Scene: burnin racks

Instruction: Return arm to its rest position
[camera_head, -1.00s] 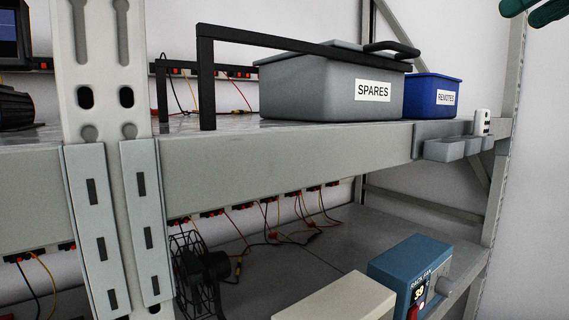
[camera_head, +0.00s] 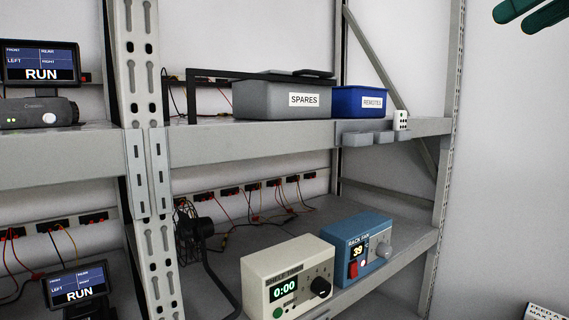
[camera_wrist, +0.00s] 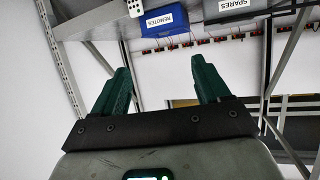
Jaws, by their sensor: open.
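My gripper (camera_wrist: 162,88) shows in the wrist view with its two green fingers spread wide apart and nothing between them. Its green fingertips (camera_head: 532,12) also show at the top right corner of the head view, in front of the bare white wall and to the right of the rack. It touches nothing. In the wrist view the rack lies beyond the fingers, and the picture there is turned over, with labels upside down. The rest of my arm is out of the head view.
The rack's upper shelf (camera_head: 240,148) holds a grey SPARES bin (camera_head: 262,100), a blue REMOTES bin (camera_head: 350,103) and a white remote (camera_head: 400,120) by small front cups. Below stand a cream timer box (camera_head: 262,272) and a blue RACK FAN box (camera_head: 340,262).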

